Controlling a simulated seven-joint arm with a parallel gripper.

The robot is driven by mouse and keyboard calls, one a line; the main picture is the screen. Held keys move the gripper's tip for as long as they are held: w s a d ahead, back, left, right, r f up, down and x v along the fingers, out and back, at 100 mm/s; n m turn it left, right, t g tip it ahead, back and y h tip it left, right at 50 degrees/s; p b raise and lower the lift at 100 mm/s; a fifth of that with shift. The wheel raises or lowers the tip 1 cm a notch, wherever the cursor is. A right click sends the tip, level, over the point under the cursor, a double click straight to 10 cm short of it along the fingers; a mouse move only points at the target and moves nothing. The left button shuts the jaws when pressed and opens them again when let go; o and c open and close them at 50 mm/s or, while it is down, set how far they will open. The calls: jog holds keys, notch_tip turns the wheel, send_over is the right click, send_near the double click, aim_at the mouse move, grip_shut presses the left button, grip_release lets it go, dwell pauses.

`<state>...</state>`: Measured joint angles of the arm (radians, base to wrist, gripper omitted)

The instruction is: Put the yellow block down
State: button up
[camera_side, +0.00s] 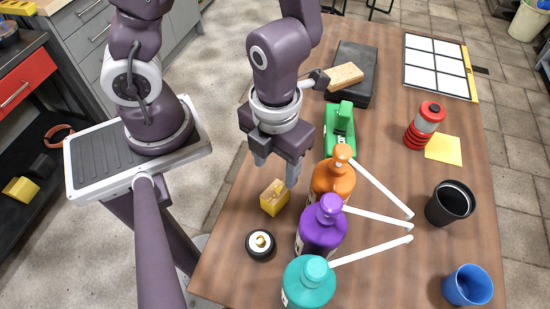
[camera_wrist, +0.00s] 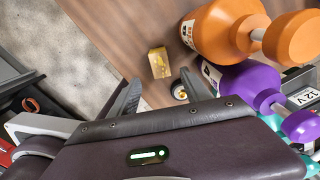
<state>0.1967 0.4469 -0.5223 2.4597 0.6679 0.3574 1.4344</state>
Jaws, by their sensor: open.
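The yellow block (camera_side: 273,198) rests on the wooden table, left of the orange bottle, with a tan and light patch on its top. It also shows in the wrist view (camera_wrist: 159,63). My gripper (camera_side: 277,174) is above and just behind the block in the side view. Its fingers are apart, with nothing between them. In the wrist view my gripper (camera_wrist: 160,92) has spread fingers, and the block lies beyond the fingertips, apart from them.
Orange (camera_side: 333,180), purple (camera_side: 321,230) and teal (camera_side: 308,283) bottles stand right of the block. A small black round object (camera_side: 261,244) sits in front of it. A green object (camera_side: 339,128) stands behind. A black cup (camera_side: 450,204) and blue cup (camera_side: 468,286) are farther right.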

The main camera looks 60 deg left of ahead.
jog(key=w+a+r+n+t+y, duration=0.2)
jog(key=w+a+r+n+t, duration=0.15)
jog(key=a+r+n, duration=0.7)
jog(key=s+r+n+t+h, duration=0.1)
jog(key=r+n, duration=0.4)
jog(key=n, duration=0.5)
jog(key=s+r+n+t+h, duration=0.1)
jog(key=s+r+n, duration=0.3)
jog(key=n, duration=0.7)
jog(key=shift+a+r, duration=0.2)
jog(key=shift+r, duration=0.2)
jog(key=shift+w, duration=0.1)
